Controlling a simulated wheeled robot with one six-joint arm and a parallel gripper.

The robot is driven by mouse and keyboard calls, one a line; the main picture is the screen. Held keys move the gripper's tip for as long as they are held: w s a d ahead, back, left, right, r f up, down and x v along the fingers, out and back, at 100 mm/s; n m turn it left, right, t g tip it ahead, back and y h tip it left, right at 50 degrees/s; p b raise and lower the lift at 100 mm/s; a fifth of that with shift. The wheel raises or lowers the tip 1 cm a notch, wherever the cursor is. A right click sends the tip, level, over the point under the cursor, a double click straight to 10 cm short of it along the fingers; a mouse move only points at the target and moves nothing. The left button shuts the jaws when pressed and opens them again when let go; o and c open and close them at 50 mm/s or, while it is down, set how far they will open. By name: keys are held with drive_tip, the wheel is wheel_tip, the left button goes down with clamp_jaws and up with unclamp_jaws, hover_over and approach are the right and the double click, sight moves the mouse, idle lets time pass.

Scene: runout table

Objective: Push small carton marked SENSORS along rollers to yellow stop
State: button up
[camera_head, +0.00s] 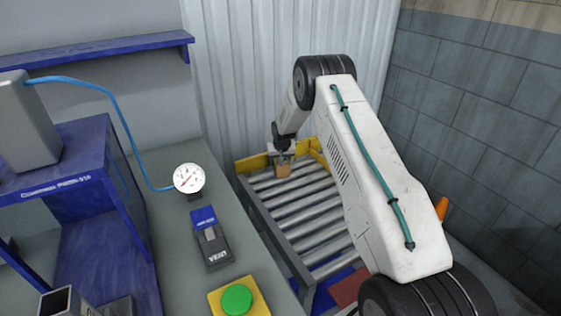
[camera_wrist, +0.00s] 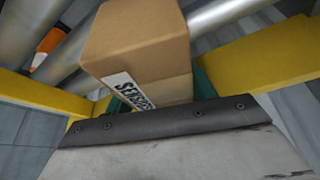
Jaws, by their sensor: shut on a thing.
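The small brown carton (camera_head: 283,171) stands on the rollers at their far end, close to the yellow stop (camera_head: 252,163). In the wrist view the carton (camera_wrist: 135,45) fills the upper middle, with a white label reading SENSORS, partly cut off, on its near face. The yellow stop (camera_wrist: 265,58) shows on both sides of it there. Whether carton and stop touch is hidden. My gripper (camera_head: 282,153) reaches down over the carton from above. In the wrist view my gripper (camera_wrist: 160,98) is shut on the carton, with teal pads at its sides.
The roller table (camera_head: 309,232) has bare rollers on the near side of the carton. A grey bench at the left holds a dial gauge (camera_head: 189,178), a dark handheld device (camera_head: 211,246) and a green button (camera_head: 237,299). A corrugated wall stands behind; an orange object (camera_head: 441,208) is at the right.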

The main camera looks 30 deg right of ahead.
drive_tip(key=shift+w+r, duration=0.25)
drive_tip(key=shift+w, duration=0.1)
